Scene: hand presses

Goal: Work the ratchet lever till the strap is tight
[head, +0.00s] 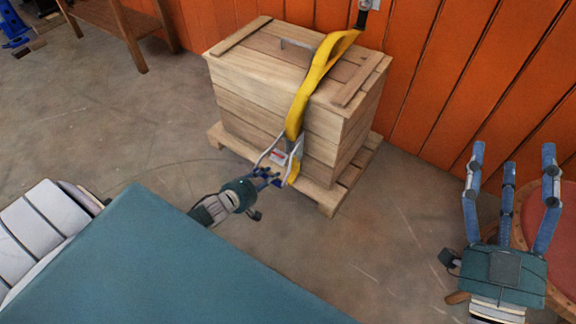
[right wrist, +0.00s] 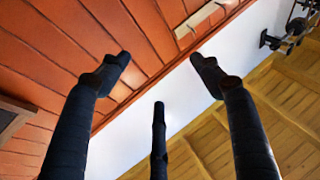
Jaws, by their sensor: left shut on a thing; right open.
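A yellow strap (head: 318,74) runs over a wooden crate (head: 240,90) and hangs down its front. The strap bulges above the lid and looks slack. A ratchet with a metal lever (head: 268,150) sits low on the crate's front. My left gripper (head: 268,176) is shut on the lever's end, which sticks out from the crate. The fingers hide part of the lever. My right gripper (head: 510,190) is open and empty at the right, well away from the crate. Its spread fingers also show in the right wrist view (right wrist: 158,80), with nothing between them.
The crate stands on a wooden pallet (head: 331,200) near an orange plank wall (head: 450,70). A round reddish stool (head: 540,215) is at the right, beside my right gripper. A wooden table (head: 130,30) stands at the upper left. The floor left of the crate is clear.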

